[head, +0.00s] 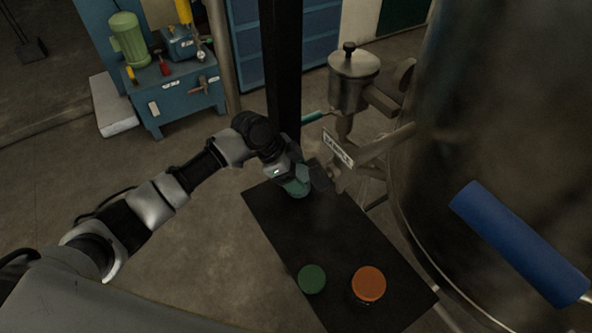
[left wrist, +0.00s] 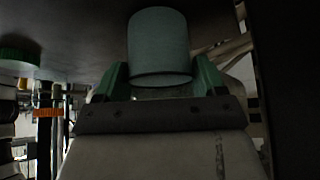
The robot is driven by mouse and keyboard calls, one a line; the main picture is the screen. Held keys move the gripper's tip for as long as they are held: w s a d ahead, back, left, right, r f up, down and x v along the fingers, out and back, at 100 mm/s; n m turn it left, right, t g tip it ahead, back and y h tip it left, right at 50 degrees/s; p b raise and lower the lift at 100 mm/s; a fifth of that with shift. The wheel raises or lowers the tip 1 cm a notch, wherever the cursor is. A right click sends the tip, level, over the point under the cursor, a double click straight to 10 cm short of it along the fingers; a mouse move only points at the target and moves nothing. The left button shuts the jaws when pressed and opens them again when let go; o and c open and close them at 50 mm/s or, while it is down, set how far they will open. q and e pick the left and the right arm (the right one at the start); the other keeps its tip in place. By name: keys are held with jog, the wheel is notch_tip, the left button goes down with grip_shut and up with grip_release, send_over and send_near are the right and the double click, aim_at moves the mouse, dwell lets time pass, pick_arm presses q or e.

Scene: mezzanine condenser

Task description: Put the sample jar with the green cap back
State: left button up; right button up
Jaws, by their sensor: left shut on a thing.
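My left gripper (head: 303,182) is shut on a greenish jar (head: 296,188), over the far end of a dark plate (head: 330,235). The left wrist view shows the jar as a grey-green cylinder (left wrist: 159,48) between the green fingers. I see no cap on it. A round green cap (head: 312,279) lies low on the near part of the plate, apart from the gripper; a green disc (left wrist: 20,50) also shows in the left wrist view. I cannot tell whether the held jar touches the plate. My right gripper is not in view.
An orange-capped jar (head: 369,284) stands right of the green cap. A steel sampling valve (head: 353,85) with a "SAMPLE" tag (head: 338,149) is just beyond the gripper. A large steel vessel (head: 500,130) with a blue handle (head: 520,242) bounds the right side. The plate's middle is clear.

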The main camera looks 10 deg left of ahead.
pick_arm(q)
jog(key=o, duration=0.6)
jog(key=shift+f, duration=0.15)
jog(key=shift+c, duration=0.2)
jog(key=o, duration=0.4)
jog(key=shift+o, duration=0.2)
jog(key=b+v, duration=0.1)
jog(key=v, duration=1.1)
